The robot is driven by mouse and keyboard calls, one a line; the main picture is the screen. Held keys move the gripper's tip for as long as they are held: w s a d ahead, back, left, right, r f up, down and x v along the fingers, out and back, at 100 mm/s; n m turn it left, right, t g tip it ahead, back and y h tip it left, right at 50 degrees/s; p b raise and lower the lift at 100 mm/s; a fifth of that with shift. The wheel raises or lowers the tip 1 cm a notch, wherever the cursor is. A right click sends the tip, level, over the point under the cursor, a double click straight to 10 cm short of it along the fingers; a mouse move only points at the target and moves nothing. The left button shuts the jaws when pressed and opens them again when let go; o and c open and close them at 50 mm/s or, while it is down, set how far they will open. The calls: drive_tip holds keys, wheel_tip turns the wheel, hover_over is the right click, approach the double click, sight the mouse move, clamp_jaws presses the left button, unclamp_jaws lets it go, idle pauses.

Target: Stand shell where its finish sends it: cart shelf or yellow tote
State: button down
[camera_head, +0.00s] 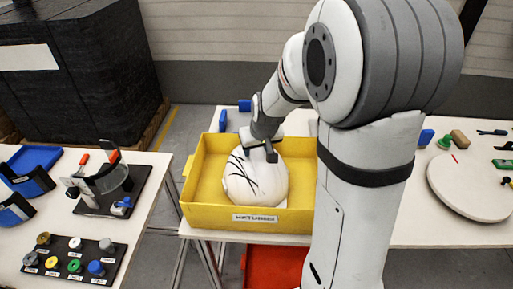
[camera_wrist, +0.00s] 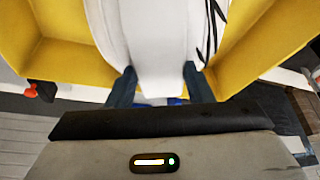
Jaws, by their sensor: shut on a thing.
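A cream-white helmet shell (camera_head: 256,180) with thin black scratch-like lines on its left side is inside the yellow tote (camera_head: 192,206), dome side showing. The tote stands on a white table and has a printed label on its front wall. My gripper (camera_head: 262,150) reaches down over the tote's back part and is shut on the shell's rim. In the wrist view the two dark fingers (camera_wrist: 160,84) pinch the shell's white edge (camera_wrist: 158,50), with yellow tote walls (camera_wrist: 50,68) on both sides. Whether the shell touches the tote floor is hidden. No cart shelf is clearly visible.
A left table holds a panel of coloured knobs (camera_head: 75,262), a clamp-like fixture (camera_head: 108,180) and blue holders (camera_head: 28,175). A round white disc (camera_head: 470,185) and small tools lie on the right. A red-orange box (camera_head: 275,267) sits below the tote's table.

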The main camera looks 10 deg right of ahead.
drive_tip(key=shift+f, duration=0.2)
drive_tip(key=c, duration=0.7)
unclamp_jaws()
drive_tip(key=shift+r, duration=0.1)
drive_tip(key=b+v, duration=0.1)
drive_tip(key=v, duration=1)
drive_tip(key=shift+m+g, duration=0.5)
drive_tip(key=shift+g, duration=0.3)
drive_tip(key=s, duration=0.6)
drive_tip(key=s+f, duration=0.1)
drive_tip(key=s, duration=1.1)
drive_tip(key=shift+s+a+f, duration=0.15)
drive_tip(key=shift+a+f, duration=0.2)
drive_tip(key=shift+f, duration=0.05)
